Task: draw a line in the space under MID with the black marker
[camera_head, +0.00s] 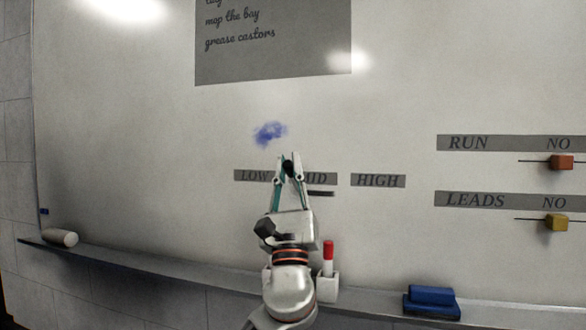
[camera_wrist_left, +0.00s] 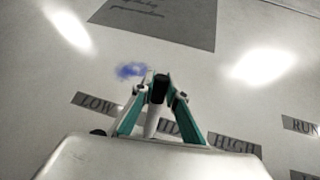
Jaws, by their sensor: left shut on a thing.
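My left gripper (camera_head: 289,163) is in front of the whiteboard, over the gap between the LOW label (camera_head: 253,176) and the MID label (camera_head: 318,178), and partly hides MID. It is shut on the black marker (camera_head: 289,169), which has a white body and a black end in the left wrist view (camera_wrist_left: 153,118). A short dark stroke (camera_head: 321,194) shows just below MID, to the right of the gripper. I cannot tell whether the marker touches the board. My right gripper is not in view.
The HIGH label (camera_head: 378,181) is to the right and a blue smudge (camera_head: 270,132) above. On the ledge (camera_head: 380,298) are a red-capped marker in a white holder (camera_head: 327,287), a blue eraser (camera_head: 431,296) and a white roll (camera_head: 60,237). RUN and LEADS sliders are at right.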

